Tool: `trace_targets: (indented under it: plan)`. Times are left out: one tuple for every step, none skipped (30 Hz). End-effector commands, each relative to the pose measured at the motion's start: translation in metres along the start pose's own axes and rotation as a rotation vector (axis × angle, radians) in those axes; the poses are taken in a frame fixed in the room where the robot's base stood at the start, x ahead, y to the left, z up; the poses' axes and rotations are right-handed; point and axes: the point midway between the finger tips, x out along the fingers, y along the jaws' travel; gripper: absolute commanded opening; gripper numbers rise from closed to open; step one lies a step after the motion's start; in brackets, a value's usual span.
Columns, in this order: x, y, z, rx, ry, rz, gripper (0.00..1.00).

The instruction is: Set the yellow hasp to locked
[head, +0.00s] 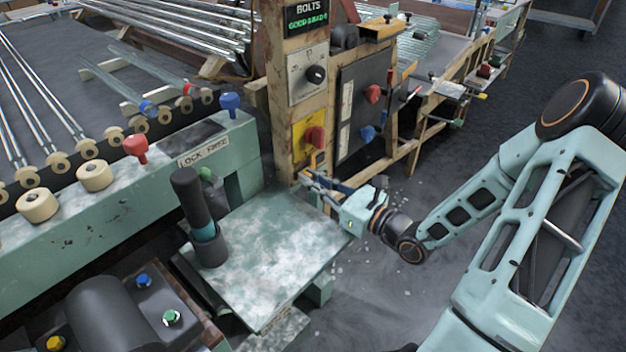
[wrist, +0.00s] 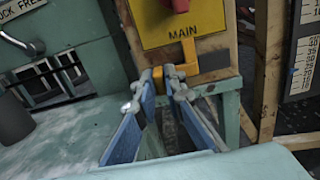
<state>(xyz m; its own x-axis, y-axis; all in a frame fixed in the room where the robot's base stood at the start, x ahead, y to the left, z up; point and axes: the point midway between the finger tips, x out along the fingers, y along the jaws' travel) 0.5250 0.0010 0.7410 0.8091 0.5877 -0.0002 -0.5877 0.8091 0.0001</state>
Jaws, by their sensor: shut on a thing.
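The yellow hasp (wrist: 189,52) is on the wooden post just below the yellow MAIN panel (wrist: 185,25). In the wrist view it looks like an orange-yellow bent piece, with its lower part running down to my fingertips. My gripper (wrist: 168,76), with blue finger pads, is at the hasp's lower end, its tips shut on it. The tips hide part of the hasp. In the head view my gripper (head: 306,180) reaches the foot of the post from the right; the hasp is too small there to make out clearly.
A red knob (head: 315,137) sits on the yellow panel above the hasp. The post (head: 285,90) also carries a grey dial box (head: 306,76). A dusty green plate (head: 270,240) with a dark upright handle (head: 188,200) lies left of my gripper. A dark cabinet (head: 360,105) stands behind.

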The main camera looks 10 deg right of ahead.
Motion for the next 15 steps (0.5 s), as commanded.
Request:
trace_targets:
  plan:
    - [0.000,0.000,0.000,0.000,0.000,0.000,0.00]
    - [0.000,0.000,0.000,0.000,0.000,0.000,0.00]
    - [0.000,0.000,0.000,0.000,0.000,0.000,0.00]
    - [0.000,0.000,0.000,0.000,0.000,0.000,0.00]
    - [0.000,0.000,0.000,0.000,0.000,0.000,0.00]
    - [0.000,0.000,0.000,0.000,0.000,0.000,0.00]
    - [0.000,0.000,0.000,0.000,0.000,0.000,0.00]
    - [0.000,0.000,0.000,0.000,0.000,0.000,0.00]
    - [0.000,0.000,0.000,0.000,0.000,0.000,0.00]
    - [0.000,-0.001,0.000,0.000,0.000,0.000,0.00]
    - [0.000,-0.003,0.001,0.000,0.000,0.000,0.00]
    - [0.000,-0.006,0.001,-0.001,0.000,-0.001,0.00]
    - [0.000,-0.009,0.002,-0.002,0.000,-0.002,0.00]
    - [0.000,-0.012,0.002,-0.002,0.000,-0.002,0.00]
    - [0.000,-0.017,0.003,-0.002,-0.001,-0.002,0.00]
